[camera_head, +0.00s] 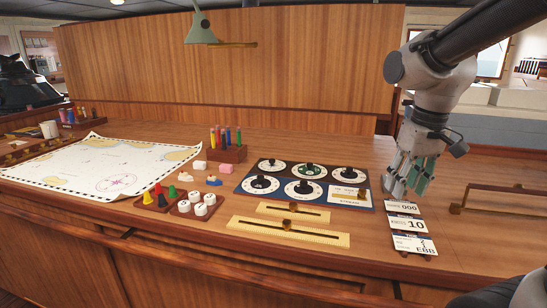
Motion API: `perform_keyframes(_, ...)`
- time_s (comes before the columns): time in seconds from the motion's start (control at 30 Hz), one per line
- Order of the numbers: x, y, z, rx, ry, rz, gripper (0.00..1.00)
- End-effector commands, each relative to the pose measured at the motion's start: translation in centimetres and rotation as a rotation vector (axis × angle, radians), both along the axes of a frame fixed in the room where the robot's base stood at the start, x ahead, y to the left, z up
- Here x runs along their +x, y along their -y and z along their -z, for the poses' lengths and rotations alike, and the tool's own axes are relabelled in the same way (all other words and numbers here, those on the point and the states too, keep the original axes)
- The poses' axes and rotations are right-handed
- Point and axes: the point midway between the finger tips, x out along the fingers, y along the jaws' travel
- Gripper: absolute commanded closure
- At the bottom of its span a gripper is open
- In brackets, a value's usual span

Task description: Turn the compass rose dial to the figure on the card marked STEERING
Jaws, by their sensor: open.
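A dark panel (325,180) on the wooden desk carries several round white dials with black knobs in two rows. I cannot tell from here which is the compass rose dial, nor read the dial figures. To the right of the panel lie cards in a column: one reads 000 (407,208), one reads 10 (412,225) and one reads EBB (413,244). Their small headings are too small to read surely. My gripper (403,192) is open and empty, pointing down just above the 000 card, right of the panel. It touches no dial.
Brass sliders (290,232) lie in front of the panel. A pen holder (227,152), small ship models (214,181), colored pawns (161,197) and white stamps (197,205) stand left of it. A chart (100,165) covers the left desk. A low rail (500,190) stands at right.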

Motion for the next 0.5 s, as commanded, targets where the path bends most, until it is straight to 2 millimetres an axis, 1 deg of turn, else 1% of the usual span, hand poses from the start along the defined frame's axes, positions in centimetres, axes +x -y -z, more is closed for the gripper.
perform_keyframes(0.03, 2.9, -1.7, 0.4, 0.000, -0.022, -0.034, 0.57)
perform_keyframes(0.07, 4.6, -2.7, 0.6, 0.001, -0.028, -0.052, 0.57)
perform_keyframes(0.1, 6.8, -4.1, 1.0, 0.002, -0.035, -0.078, 0.57)
perform_keyframes(0.17, 10.3, -6.5, 1.7, 0.007, -0.040, -0.118, 0.57)
perform_keyframes(0.2, 12.6, -8.2, 2.3, 0.010, -0.042, -0.146, 0.57)
perform_keyframes(0.27, 16.1, -10.9, 3.5, 0.017, -0.039, -0.189, 0.57)
perform_keyframes(0.3, 18.4, -12.7, 4.3, 0.022, -0.035, -0.217, 0.57)
perform_keyframes(0.37, 21.7, -15.6, 5.6, 0.031, -0.021, -0.262, 0.57)
perform_keyframes(0.4, 23.7, -17.5, 6.3, 0.040, -0.008, -0.290, 0.57)
perform_keyframes(0.43, 25.2, -18.8, 6.9, 0.044, 0.002, -0.311, 0.57)
perform_keyframes(0.5, 28.6, -21.6, 7.7, 0.059, 0.040, -0.355, 0.57)
